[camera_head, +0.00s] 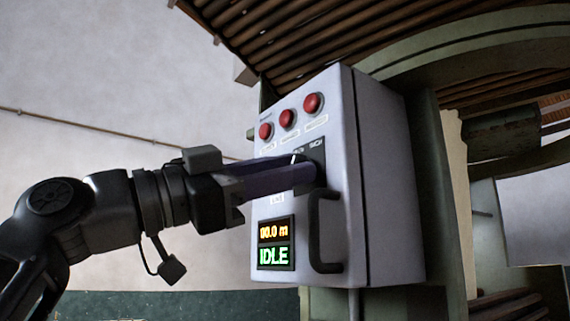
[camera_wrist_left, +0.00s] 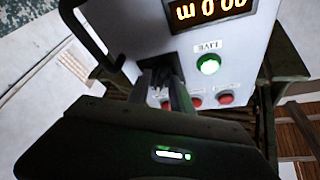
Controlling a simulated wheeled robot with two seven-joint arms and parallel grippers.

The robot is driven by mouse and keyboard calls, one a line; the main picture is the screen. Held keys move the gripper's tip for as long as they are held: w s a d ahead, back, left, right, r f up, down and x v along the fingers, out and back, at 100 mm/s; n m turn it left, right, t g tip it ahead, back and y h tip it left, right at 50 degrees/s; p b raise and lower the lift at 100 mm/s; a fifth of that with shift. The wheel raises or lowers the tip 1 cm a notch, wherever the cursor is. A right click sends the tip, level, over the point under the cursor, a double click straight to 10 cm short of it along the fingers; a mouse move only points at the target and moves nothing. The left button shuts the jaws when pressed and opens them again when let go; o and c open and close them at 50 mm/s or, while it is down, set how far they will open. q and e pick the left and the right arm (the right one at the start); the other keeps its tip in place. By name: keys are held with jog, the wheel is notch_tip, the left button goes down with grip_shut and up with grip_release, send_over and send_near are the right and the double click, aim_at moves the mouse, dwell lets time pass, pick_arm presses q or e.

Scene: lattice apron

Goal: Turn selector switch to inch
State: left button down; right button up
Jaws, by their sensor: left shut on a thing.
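The selector switch has a dark plate (camera_head: 318,155) on the front of a pale control box (camera_head: 385,190). Small white labels run along the plate's top edge, too small to read surely. My left gripper (camera_head: 303,174) reaches in from the left, its long fingers shut on the switch knob. The fingers hide the knob, so I cannot tell which position it points to. In the left wrist view the gripper (camera_wrist_left: 168,84) meets the box face, and the knob is hidden there too. My right gripper is not in view.
Three red buttons (camera_head: 287,118) sit above the switch. A display (camera_head: 276,243) below reads IDLE in green. A black handle (camera_head: 325,231) stands out at the lower right of the face. A green-lit button (camera_wrist_left: 208,65) shows close to the fingers. Green machine frame (camera_head: 436,190) lies behind.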

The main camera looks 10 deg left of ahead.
pick_arm(q)
jog(key=shift+m+g+p, duration=0.6)
jog(key=shift+m+g, duration=0.2)
jog(key=shift+m, duration=1)
jog(key=c, duration=1.5)
grip_release()
jog(key=shift+w, duration=0.1)
jog(key=shift+o, duration=0.2)
jog(key=shift+a, duration=0.1)
jog(key=b+v, duration=0.2)
jog(key=v, duration=0.5)
jog(key=shift+a+f, duration=0.2)
jog(key=shift+a, duration=0.05)
